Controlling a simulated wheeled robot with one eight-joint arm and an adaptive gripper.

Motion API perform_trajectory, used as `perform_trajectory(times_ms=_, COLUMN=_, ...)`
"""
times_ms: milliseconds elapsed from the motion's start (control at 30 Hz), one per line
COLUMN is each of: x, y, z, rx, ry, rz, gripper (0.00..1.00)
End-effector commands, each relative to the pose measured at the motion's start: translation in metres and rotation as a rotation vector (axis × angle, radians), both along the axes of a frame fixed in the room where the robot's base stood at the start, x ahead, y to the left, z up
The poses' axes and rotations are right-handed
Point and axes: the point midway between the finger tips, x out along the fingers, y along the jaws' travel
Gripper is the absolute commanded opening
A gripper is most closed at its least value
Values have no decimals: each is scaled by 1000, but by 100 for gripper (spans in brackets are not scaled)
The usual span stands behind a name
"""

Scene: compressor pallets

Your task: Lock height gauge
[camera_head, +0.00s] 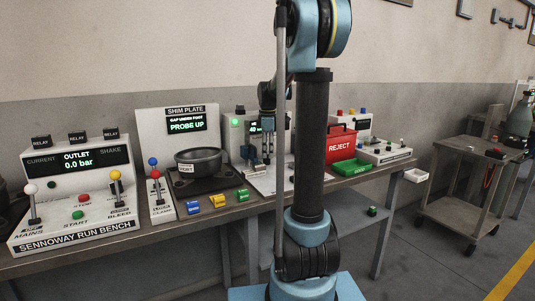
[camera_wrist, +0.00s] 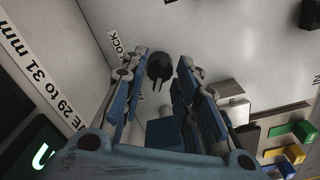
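The height gauge (camera_head: 237,130) is a pale panel with a small green-lit display, standing on the bench behind my gripper. In the wrist view, a small black knob (camera_wrist: 158,67) sits on its white face, next to a label reading LOCK (camera_wrist: 116,46). My gripper (camera_wrist: 161,57) is open, with its blue-grey fingers apart on either side of the knob; I cannot tell whether they touch it. My gripper also shows in the head view (camera_head: 258,161), in front of the gauge. Part of the gauge is hidden by my arm.
A pot (camera_head: 199,160) on a dark plate stands left, with blue, yellow and green blocks (camera_head: 218,201) in front. The run bench panel (camera_head: 75,185) is farther left. A red REJECT bin (camera_head: 341,144) and green tray (camera_head: 351,168) stand right. A cart (camera_head: 465,180) is beyond.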

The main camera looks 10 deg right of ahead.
Motion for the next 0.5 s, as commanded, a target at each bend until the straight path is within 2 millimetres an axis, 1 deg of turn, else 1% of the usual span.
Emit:
perform_trajectory(times_ms=100, x=0, y=0, z=-4, rx=0, ry=0, rz=0, gripper=28)
perform_trajectory(times_ms=333, x=0, y=-1, z=-5, rx=0, ry=0, rz=-1, gripper=28)
perform_trajectory(times_ms=367, x=0, y=-1, z=-5, rx=0, ry=0, rz=-1, gripper=26)
perform_trajectory(times_ms=400, x=0, y=-1, z=-4, rx=0, ry=0, rz=-1, gripper=17)
perform_trajectory(times_ms=467, x=0, y=-1, z=-4, rx=0, ry=0, rz=-1, gripper=3)
perform_trajectory(times_ms=500, x=0, y=-1, z=-4, rx=0, ry=0, rz=-2, gripper=0)
